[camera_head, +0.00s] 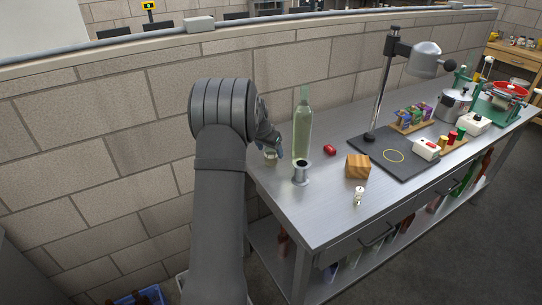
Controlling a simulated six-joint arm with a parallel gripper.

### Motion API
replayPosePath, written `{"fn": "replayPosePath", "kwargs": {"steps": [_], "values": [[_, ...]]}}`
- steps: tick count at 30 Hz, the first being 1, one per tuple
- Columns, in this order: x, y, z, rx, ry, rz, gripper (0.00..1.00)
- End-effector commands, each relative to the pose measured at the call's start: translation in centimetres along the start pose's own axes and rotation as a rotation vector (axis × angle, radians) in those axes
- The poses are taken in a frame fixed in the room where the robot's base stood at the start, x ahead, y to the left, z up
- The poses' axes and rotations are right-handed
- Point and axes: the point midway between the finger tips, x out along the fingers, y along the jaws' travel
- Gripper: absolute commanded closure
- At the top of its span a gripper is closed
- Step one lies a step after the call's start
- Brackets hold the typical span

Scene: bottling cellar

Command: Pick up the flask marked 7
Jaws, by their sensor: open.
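I cannot read a 7 on any vessel, so I cannot tell which one is the marked flask. A small pale vessel (270,154) stands at the table's left end, partly hidden by my gripper. Another small white vessel (358,196) stands near the front edge, with a tiny dark mark I cannot read. My gripper (279,152) is open at the left end of the table, close by the first vessel. I cannot tell whether they touch. My arm hides part of the gripper.
A tall green glass bottle (302,130) and a grey metal spool-shaped piece (301,173) stand just right of my gripper. A red piece (330,149) and a wooden block (358,167) are farther right. A dark stand base (388,158) with a lamp (427,60) fills the middle.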

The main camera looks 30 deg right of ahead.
Motion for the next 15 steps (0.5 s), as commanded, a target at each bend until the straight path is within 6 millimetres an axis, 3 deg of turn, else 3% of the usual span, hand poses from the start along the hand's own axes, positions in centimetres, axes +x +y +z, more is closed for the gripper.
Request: {"fn": "replayPosePath", "kwargs": {"steps": [6, 15], "values": [[2.7, -0.2, -0.2, 0.0, 0.0, 0.0, 0.28], [3.0, -0.2, -0.2, 0.0, 0.001, 0.0, 0.3]]}}
